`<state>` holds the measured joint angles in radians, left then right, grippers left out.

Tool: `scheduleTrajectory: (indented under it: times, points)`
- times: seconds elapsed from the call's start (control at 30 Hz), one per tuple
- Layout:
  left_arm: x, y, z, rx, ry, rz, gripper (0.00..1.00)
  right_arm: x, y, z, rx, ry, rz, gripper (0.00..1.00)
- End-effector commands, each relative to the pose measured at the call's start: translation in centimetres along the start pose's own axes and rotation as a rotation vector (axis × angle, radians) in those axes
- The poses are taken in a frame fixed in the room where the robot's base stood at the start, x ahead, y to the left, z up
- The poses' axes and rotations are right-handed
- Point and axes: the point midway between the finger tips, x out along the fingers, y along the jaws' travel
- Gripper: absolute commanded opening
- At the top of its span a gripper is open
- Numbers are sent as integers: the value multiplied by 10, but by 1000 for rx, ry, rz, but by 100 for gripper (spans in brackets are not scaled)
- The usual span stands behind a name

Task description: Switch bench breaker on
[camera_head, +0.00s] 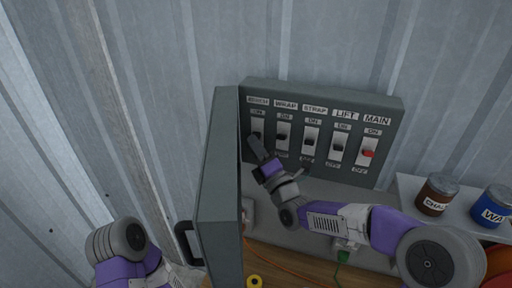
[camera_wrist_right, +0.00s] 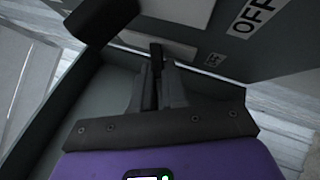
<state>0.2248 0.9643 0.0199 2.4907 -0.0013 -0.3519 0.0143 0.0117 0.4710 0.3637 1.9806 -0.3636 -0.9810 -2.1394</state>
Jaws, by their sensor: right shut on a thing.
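The grey breaker panel (camera_head: 390,100) is on the corrugated wall. Its bench breaker (camera_head: 257,128), under the BENCH label (camera_head: 258,101), is the leftmost switch; the gripper partly covers it, so I cannot tell its lever position. My right gripper (camera_head: 256,148) reaches up to this switch from below. In the right wrist view its fingers (camera_wrist_right: 157,75) are close together on a thin dark piece, which appears to be the bench breaker's lever. My left arm shows at the lower left, but its gripper is not in view.
The open panel door (camera_head: 222,190) stands close left of my right gripper, with a dark handle (camera_head: 188,243). WRAP (camera_head: 282,138), STRAP (camera_head: 310,144), LIFT and red-levered MAIN (camera_head: 367,153) breakers line up to the right. Brown (camera_head: 437,194) and blue (camera_head: 492,205) cans stand at the right.

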Motion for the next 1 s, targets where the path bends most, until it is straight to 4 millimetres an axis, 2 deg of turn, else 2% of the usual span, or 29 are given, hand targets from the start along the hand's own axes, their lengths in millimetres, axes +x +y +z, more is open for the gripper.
scheduleTrajectory:
  times: [0.27, 0.4, 0.7, 1.0]
  points:
    - [22, -8, -1, 0, 0, 0, 43, 0, 7, -2, 90, 1, -83, 0]
    - [24, -9, -1, 0, 0, 0, 43, 1, 15, 0, 172, 2, -166, 0]
    - [-11, 4, 0, 0, 0, 0, 43, 7, 31, 5, 374, 4, -372, 0]
    - [-46, 17, 2, 0, 0, 0, 43, 12, 39, 10, 546, 3, -545, 0]
